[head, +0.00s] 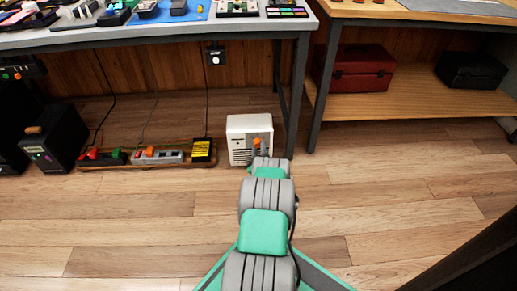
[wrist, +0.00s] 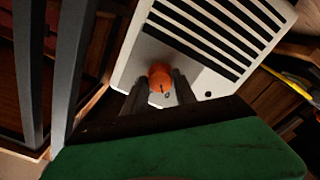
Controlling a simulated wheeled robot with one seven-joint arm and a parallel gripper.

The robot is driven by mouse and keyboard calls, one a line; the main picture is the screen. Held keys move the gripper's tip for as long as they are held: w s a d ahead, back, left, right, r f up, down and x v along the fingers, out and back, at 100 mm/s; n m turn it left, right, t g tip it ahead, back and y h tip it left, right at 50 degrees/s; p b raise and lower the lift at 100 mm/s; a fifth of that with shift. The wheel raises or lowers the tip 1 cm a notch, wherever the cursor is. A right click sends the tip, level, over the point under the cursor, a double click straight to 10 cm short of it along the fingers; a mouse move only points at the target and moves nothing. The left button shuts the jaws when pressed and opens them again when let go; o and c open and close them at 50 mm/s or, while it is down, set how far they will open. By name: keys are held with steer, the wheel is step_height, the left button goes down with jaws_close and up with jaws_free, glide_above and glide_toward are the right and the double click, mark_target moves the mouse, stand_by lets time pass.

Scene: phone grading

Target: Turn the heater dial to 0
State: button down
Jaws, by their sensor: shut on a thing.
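The heater (head: 243,132) is a small white box with dark vent slots, standing on the floor under the workbench. Its slotted face also shows in the wrist view (wrist: 215,90). In the head view the dial and fingertips are largely hidden behind my arm, with some orange (head: 256,143) showing. The dial's numbers cannot be read.
A wooden board (head: 125,165) with power strips and a black box with a yellow label (head: 202,150) lies left of the heater. A table leg (head: 299,95) stands close on its right. A red toolbox (head: 357,73) is on a shelf. The floor in front is clear.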

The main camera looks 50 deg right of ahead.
steer(key=shift+n, duration=0.5)
steer(key=c, duration=1)
jaws_free()
steer(key=shift+s, duration=0.1)
steer(key=p+v, duration=0.4)
steer(key=v, duration=0.3)
steer(key=shift+s+a, duration=0.2)
steer(key=shift+a, duration=0.1)
